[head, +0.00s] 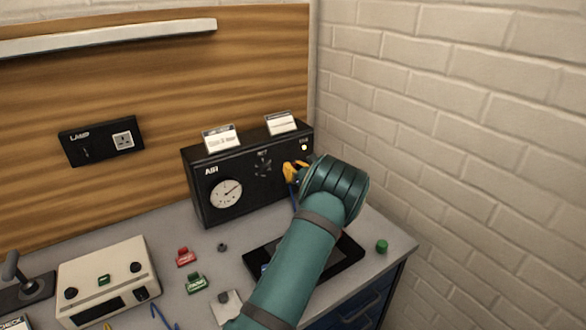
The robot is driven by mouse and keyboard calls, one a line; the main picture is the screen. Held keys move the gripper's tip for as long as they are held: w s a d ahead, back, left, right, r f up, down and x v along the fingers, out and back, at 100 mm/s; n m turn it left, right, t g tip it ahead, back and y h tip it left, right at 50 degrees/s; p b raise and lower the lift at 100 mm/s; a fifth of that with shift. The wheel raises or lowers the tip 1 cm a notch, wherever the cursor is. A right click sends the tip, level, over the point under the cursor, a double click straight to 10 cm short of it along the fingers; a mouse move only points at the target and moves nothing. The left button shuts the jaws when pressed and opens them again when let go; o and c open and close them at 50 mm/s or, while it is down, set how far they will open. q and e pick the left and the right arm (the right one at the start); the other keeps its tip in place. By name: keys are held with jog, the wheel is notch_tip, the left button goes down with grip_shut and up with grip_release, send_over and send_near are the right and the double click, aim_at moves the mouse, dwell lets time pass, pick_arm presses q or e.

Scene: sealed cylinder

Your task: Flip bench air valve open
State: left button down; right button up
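The black bench air box (255,190), marked AIR, stands at the back right of the bench, with a round white gauge (227,193) on its front. A yellow-orange part (295,171), possibly the valve handle, shows at the right of that front.
Two small cards stand on the air box. A dark tray (345,252) lies partly under my arm. A green knob (381,246), a red block (186,257), a green block (195,283) and a cream control box (108,278) are on the bench. A brick wall (460,130) closes the right side.

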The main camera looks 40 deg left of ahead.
pick_arm(q)
jog(key=shift+s+a+n+b, duration=0.1)
jog(key=shift+s+n+b, duration=0.2)
jog(key=shift+n+b, duration=0.5)
jog(key=shift+s+n, duration=0.15)
jog(key=shift+n, duration=0.15)
jog(key=shift+r, duration=0.1)
jog(key=c, duration=1)
grip_release()
jog(key=shift+a, duration=0.1)
jog(key=shift+o, duration=0.2)
jog(key=v, duration=1.2)
